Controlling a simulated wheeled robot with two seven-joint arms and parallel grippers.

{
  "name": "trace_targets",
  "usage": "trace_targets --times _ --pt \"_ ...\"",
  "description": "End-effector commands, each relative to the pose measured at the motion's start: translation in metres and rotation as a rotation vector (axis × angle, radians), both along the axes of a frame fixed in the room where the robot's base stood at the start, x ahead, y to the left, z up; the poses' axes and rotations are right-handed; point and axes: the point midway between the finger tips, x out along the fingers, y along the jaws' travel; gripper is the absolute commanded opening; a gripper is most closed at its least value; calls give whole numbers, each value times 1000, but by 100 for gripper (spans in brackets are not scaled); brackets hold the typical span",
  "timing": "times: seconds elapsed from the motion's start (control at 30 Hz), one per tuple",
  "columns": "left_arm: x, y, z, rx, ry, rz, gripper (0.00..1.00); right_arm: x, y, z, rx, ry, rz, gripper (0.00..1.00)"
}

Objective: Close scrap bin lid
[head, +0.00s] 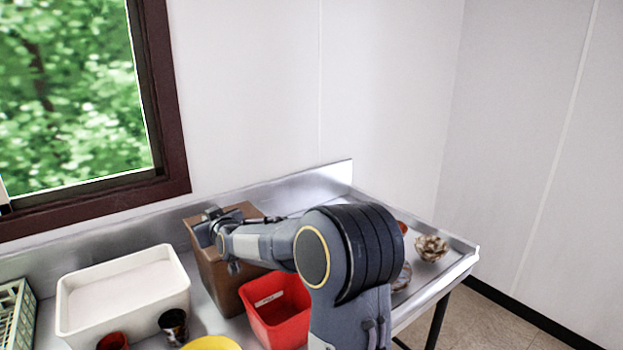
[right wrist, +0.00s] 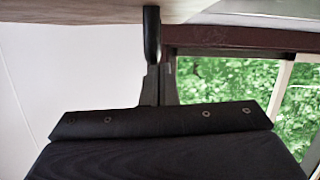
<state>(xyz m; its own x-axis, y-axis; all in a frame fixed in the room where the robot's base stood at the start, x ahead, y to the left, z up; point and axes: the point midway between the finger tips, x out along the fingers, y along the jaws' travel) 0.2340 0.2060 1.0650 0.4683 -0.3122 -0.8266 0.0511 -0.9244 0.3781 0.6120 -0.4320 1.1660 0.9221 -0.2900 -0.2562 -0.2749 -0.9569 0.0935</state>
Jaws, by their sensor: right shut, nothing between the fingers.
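A brown box-shaped bin (head: 221,280), which I take to be the scrap bin, stands on the steel counter near the back wall. Its brown top (head: 243,211) shows behind my right arm; the arm hides much of it, so I cannot tell how far the lid is open. My right gripper (head: 208,228) is at the bin's upper left edge. In the right wrist view my right gripper (right wrist: 152,35) is shut and empty, its tip at a wood-coloured surface (right wrist: 80,11) along the top of the picture. Contact is unclear. My left gripper is not in view.
A red bin (head: 279,312) with a label stands right in front of the brown bin. A white tub (head: 122,290), a green rack (head: 16,314), a dark cup (head: 174,324), a red cup (head: 112,341) and a yellow dish (head: 211,343) are left. A brown-patterned bowl (head: 431,247) sits right.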

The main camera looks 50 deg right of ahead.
Motion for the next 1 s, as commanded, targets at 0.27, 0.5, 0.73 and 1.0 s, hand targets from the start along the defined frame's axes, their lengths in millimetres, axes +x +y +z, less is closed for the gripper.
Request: trace_targets --times 0.27,0.5,0.73,1.0 --pt "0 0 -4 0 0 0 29 0 -1 -7 1 1 1 0" --pt "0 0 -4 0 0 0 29 0 -1 -8 3 1 0 0" --pt "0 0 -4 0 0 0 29 -1 -2 -8 3 2 0 0" --pt "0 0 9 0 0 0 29 1 -5 13 2 -2 0 0"
